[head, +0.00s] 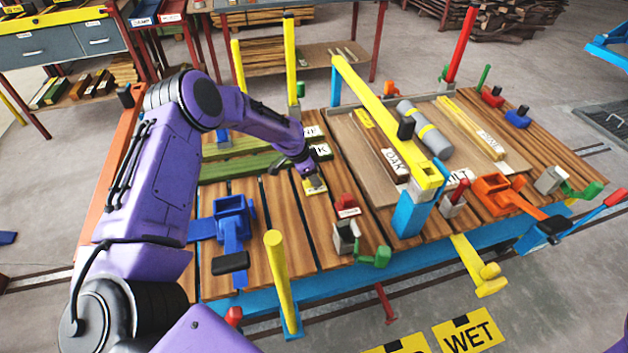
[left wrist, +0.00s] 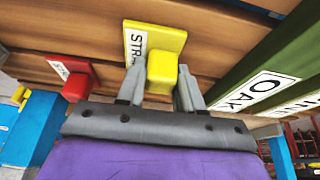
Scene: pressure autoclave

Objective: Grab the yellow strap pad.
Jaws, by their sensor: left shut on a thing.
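The yellow strap pad (head: 315,187) lies flat on the wooden slats of the cart in the head view. In the left wrist view it is a yellow plate (left wrist: 168,38) with a white label, partly readable as "STR", and a raised yellow knob. My left gripper (left wrist: 160,74) has its two grey fingers on either side of the knob and is shut on it. In the head view my left gripper (head: 307,167) reaches down over the pad from the left and hides part of it. My right gripper is not in view.
Green beams (head: 235,165) lie close behind the pad; one is labelled OAK in the left wrist view (left wrist: 265,85). A red pad (head: 345,205) and a grey clamp block (head: 345,236) are to its right. A yellow post (head: 280,270) stands in front. A yellow bar (head: 380,110) spans the cart.

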